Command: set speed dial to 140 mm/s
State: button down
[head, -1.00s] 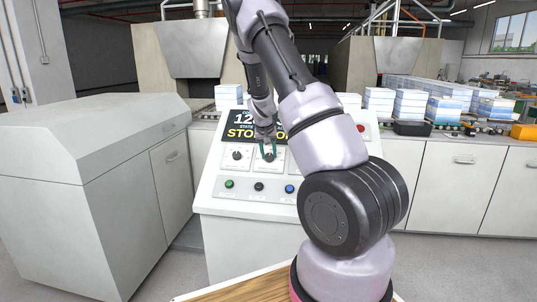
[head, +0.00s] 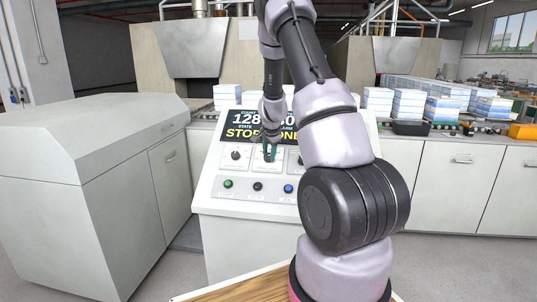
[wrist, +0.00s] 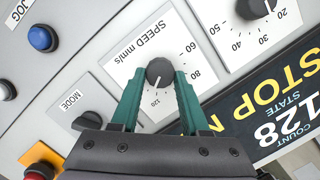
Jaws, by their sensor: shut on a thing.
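The speed dial (wrist: 159,72) is a round black knob on a white plate marked "SPEED mm/s", seen tilted in the wrist view. Its pale pointer mark faces the lower left, close to the printed 120. The 60 and 80 marks also show; my fingers and wrist cover other parts of the scale. My gripper (wrist: 158,82) has teal fingers shut on the knob from both sides. In the head view my gripper (head: 269,150) is at the middle dial of the sloped console (head: 205,196), largely hiding that dial.
A mode selector (wrist: 90,120) and a blue JOG button (wrist: 42,38) are near the dial. The display (head: 240,128) reads count 128 and STOP. Another dial (head: 236,155) sits to the left. A grey cabinet (head: 80,200) stands left; my arm hides the console's right side.

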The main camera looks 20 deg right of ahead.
jog(key=m, duration=0.2)
jog(key=m+t, duration=0.1)
jog(key=m, duration=0.2)
jog(key=shift+s+f+m, duration=0.1)
jog(key=shift+s+m, duration=0.1)
jog(key=shift+m, duration=0.1)
dwell(0.4)
jog(key=shift+c, duration=2)
grip_release()
jog(key=v, duration=1)
jog(key=shift+s+r, duration=0.25)
jog(key=shift+r, duration=0.05)
jog(key=shift+a, duration=0.1)
